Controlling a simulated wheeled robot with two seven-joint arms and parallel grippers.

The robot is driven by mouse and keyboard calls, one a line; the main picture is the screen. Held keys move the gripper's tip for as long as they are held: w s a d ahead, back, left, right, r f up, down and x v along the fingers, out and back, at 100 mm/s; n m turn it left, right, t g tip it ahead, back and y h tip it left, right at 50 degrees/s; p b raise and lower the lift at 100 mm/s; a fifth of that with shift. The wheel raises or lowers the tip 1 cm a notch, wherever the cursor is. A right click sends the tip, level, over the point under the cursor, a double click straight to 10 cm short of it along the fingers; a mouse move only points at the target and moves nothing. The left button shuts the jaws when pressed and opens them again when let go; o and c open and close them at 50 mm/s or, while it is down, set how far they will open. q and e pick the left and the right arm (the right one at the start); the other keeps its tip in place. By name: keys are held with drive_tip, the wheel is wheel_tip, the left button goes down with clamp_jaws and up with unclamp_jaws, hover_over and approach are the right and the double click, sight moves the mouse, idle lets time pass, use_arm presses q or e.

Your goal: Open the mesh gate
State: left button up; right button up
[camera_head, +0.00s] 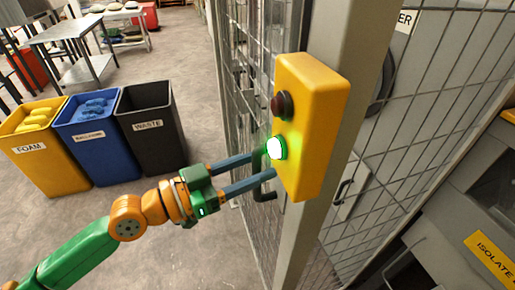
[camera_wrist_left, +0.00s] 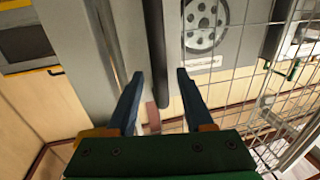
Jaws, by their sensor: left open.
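The mesh gate (camera_head: 238,95) stands left of a grey post in the head view and appears closed against it. Its dark handle (camera_head: 262,190) is a bent bar beside the post, partly hidden by my gripper and the yellow box. My left gripper (camera_head: 262,167) is open, its two blue fingers reaching to the handle at different heights. In the left wrist view, a dark upright bar (camera_wrist_left: 157,60), apparently the handle, lies between the open fingertips (camera_wrist_left: 160,75); contact cannot be told. My right gripper is not in view.
A yellow control box (camera_head: 312,120) with a dark red button (camera_head: 282,105) and a lit green button (camera_head: 277,148) sits on the post (camera_head: 335,40), close to my fingers. Foam (camera_head: 32,150), blue (camera_head: 92,140) and waste (camera_head: 150,128) bins stand at left. Open floor lies before the bins.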

use_arm(q)
drive_tip(key=shift+w+d+f, duration=0.1)
drive_tip(key=shift+w+d, duration=0.15)
drive_tip(key=shift+d, duration=0.1)
drive_tip(key=shift+a, duration=0.1)
clamp_jaws()
idle(1.1)
